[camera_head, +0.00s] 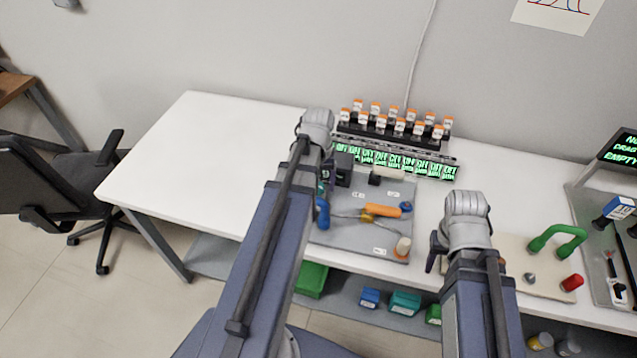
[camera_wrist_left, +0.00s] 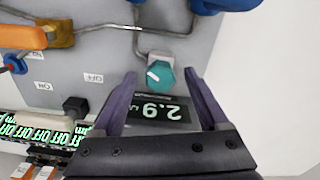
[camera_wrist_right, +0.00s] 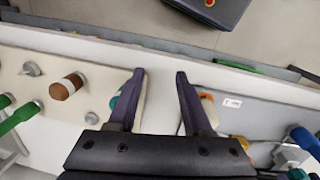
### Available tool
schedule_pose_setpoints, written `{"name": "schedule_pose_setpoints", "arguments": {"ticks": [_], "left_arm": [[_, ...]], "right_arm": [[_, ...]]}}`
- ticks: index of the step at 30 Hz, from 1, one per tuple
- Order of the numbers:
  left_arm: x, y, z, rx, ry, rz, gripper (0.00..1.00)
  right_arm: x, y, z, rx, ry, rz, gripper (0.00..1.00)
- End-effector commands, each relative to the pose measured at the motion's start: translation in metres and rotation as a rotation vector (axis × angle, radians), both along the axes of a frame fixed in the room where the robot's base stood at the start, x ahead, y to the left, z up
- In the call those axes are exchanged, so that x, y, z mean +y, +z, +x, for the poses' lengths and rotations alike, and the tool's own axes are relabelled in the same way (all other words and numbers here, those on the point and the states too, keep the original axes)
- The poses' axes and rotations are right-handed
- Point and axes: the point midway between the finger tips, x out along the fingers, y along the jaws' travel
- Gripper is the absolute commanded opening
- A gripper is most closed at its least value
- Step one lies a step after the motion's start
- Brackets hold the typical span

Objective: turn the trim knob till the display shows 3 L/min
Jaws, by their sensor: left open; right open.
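The teal trim knob (camera_wrist_left: 159,76) with a white mark sits on the grey panel (camera_wrist_left: 105,60) in the left wrist view. My left gripper (camera_wrist_left: 160,82) is open, one finger on either side of the knob; contact cannot be told. The dark display (camera_wrist_left: 160,112) lies between the fingers. Its lit digits appear upside down, a 2 and a 6 or 9 with a point between; I cannot read the value surely. My right gripper (camera_wrist_right: 157,95) is open and empty above the table's front edge.
An orange-handled valve (camera_head: 383,210) lies on the panel. Behind stand several orange-capped vials (camera_head: 400,126) and a row of green OFF displays (camera_head: 395,160). A green handle (camera_head: 558,238) and red knob (camera_head: 572,283) are at right. The table's left side (camera_head: 200,150) is clear.

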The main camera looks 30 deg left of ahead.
Motion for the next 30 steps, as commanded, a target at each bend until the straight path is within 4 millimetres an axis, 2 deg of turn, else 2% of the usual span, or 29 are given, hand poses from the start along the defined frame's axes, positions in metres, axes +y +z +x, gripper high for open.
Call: {"name": "schedule_pose_setpoints", "arguments": {"ticks": [8, 24, 30], "left_arm": [[0.0, 0.011, 0.0, 0.0, 0.0, 0.0, 0.77], [0.0, 0.075, 0.0, 0.0, 0.0, 0.0, 0.77], [0.0, 0.079, 0.0, 0.0, 0.0, 0.0, 0.77]], "right_arm": [[0.0, 0.011, 0.0, 0.0, 0.0, 0.0, 0.5], [0.0, 0.075, 0.0, 0.0, 0.0, 0.0, 0.5], [0.0, 0.079, 0.0, 0.0, 0.0, 0.0, 0.5]]}}
